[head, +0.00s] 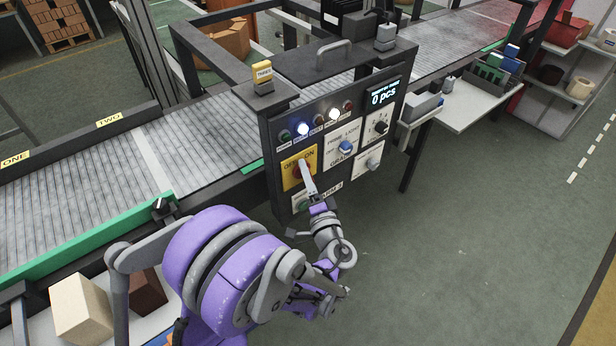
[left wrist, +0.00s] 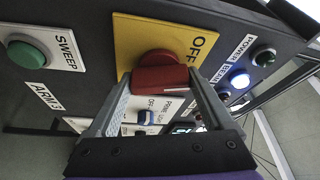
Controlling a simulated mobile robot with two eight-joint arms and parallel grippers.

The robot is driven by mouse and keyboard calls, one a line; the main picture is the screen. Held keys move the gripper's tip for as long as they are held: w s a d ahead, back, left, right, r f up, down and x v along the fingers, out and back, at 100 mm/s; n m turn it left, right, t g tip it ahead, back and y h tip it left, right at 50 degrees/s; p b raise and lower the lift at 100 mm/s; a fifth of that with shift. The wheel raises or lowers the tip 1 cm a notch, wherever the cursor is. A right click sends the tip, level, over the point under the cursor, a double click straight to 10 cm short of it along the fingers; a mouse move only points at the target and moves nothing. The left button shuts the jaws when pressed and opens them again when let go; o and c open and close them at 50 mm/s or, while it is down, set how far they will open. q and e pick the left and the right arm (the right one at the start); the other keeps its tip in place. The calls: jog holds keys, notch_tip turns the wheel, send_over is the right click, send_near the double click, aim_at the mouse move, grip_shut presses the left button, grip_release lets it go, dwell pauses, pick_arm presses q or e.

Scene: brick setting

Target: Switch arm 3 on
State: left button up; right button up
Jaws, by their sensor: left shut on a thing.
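The control panel (head: 270,130) stands beside the conveyor. On it is a yellow plate (head: 288,163) marked OFF and ON, with a red rotary switch (head: 296,171). The left wrist view shows the red switch (left wrist: 160,80) close up on its yellow plate (left wrist: 132,42), with OFF readable beside it. My left gripper (head: 305,175) is shut on the switch's red handle, one finger on each side. The fingers hide part of the handle and the ON side up close. An ARM 3 label (left wrist: 42,95) sits near a green SWEEP button (left wrist: 27,56). My right gripper is not in view.
A blue knob (head: 346,147) and a black knob (head: 381,127) sit right of the switch. The display (head: 383,95) reads 0 pcs. A yellow-topped block (head: 262,75) stands above. Floor in front is clear.

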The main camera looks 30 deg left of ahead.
pick_arm(q)
jog(key=m+g+h, duration=0.1)
jog(key=m, duration=0.2)
jog(key=m+p, duration=0.1)
jog(key=m, duration=0.2)
jog(key=shift+r+g+h, duration=0.15)
jog(key=shift+g+h, duration=0.25)
jog(key=m+g, duration=0.2)
jog(key=m, duration=0.2)
jog(key=shift+p, duration=0.4)
jog(key=shift+m, duration=0.3)
jog(key=o, duration=1.1)
jog(key=shift+o, duration=0.2)
jog(key=v, duration=1.1)
jog(key=shift+r, duration=0.25)
jog(key=shift+a, duration=0.15)
